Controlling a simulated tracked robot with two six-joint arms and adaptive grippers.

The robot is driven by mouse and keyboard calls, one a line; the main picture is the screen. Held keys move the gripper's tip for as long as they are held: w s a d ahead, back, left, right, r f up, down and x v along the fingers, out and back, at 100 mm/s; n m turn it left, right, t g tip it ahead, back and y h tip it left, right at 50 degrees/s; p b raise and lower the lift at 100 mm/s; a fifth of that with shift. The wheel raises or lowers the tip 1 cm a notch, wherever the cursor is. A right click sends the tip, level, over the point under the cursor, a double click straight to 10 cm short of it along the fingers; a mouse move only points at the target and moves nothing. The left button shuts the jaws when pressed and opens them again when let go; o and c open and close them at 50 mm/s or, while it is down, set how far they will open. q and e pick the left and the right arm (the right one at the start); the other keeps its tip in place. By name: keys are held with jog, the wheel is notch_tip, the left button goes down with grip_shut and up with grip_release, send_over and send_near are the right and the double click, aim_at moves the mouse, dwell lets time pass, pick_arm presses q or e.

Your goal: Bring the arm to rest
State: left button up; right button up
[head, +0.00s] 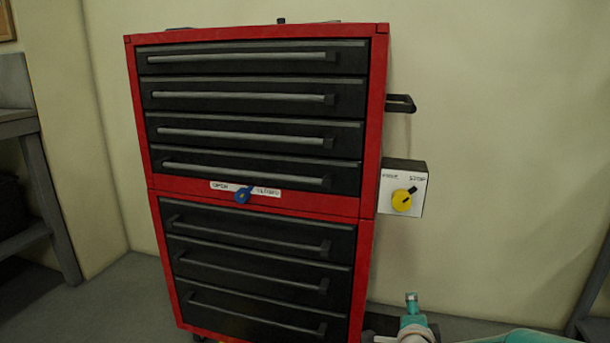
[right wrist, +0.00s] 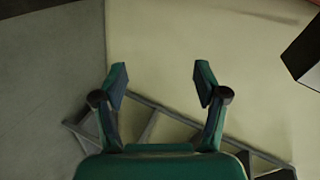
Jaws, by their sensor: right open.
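My right gripper (right wrist: 163,75) is open in the right wrist view, its two green fingers apart with nothing between them. A wall and floor lie beyond the fingers. In the head view, teal and grey parts of my own arm show at the bottom right, low and to the right of the red cabinet (head: 368,130). They touch nothing that I can make out. My left gripper is not in view.
The cabinet has several closed dark drawers. A blue knob (head: 243,195) sits on its label strip. A white box (head: 388,203) with a yellow knob (head: 402,201) is at its right side. Grey metal bars (right wrist: 180,118) show behind my fingers.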

jog(key=s+a+f+n+g+y, duration=0.15)
jog(key=s+f, duration=0.25)
jog(key=f, duration=0.4)
jog(key=s+a+f+n+g+y, duration=0.1)
jog(key=s+f+n+g, duration=0.15)
jog(key=s+f, duration=0.35)
jog(key=s+a+f+n+g+y, duration=0.1)
jog(key=s+f+n+g+y, duration=0.15)
jog(key=f, duration=0.65)
jog(key=s+a+f+n+g+y, duration=0.25)
jog(key=s+a+n, duration=0.25)
jog(key=s, duration=0.6)
jog(key=s+a+f+n+g+y, duration=0.1)
jog(key=s+a+f+n+g, duration=0.35)
jog(key=s, duration=0.65)
notch_tip(320, 180, up, 39)
jog(key=t+p, duration=0.1)
jog(key=p, duration=3.7)
jog(key=shift+w+d+f+n+p, duration=0.2)
jog(key=shift+w+n+p, duration=0.05)
jog(key=shift+n+p, duration=0.1)
jog(key=shift+a, duration=0.2)
